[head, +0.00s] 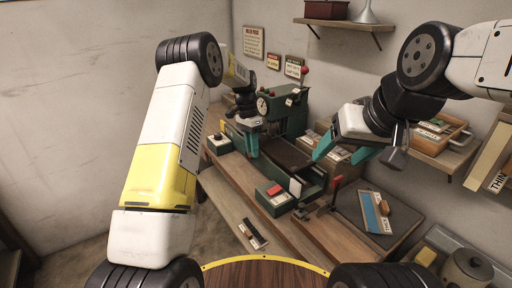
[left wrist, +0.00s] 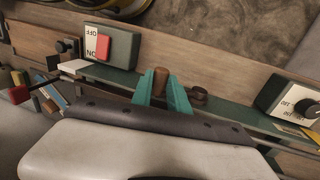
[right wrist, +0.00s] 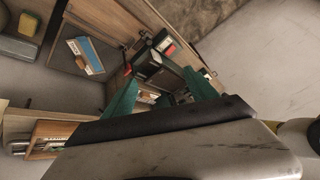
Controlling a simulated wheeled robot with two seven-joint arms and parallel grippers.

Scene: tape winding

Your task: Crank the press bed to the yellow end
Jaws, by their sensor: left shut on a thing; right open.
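The green press (head: 285,108) with a round gauge stands on the wooden bench, and its dark flat bed (head: 287,155) lies in front of it. My left gripper (head: 250,142) is at the press's left front side. In the left wrist view, my left gripper (left wrist: 162,92) is shut on a brown wooden crank knob (left wrist: 161,78), a teal finger on each side. A small yellow patch (left wrist: 290,129) shows near the right end of the green rail there. My right gripper (head: 345,153) is open and empty in the air, right of the bed; the right wrist view shows its fingers apart.
A switch box with a red rocker (head: 276,194) sits at the bench's front, and a dial box (head: 219,142) at its left end. A dark mat (head: 372,215) with a blue-edged tool lies at the right. A wooden tray (head: 437,137) sits on the right shelf.

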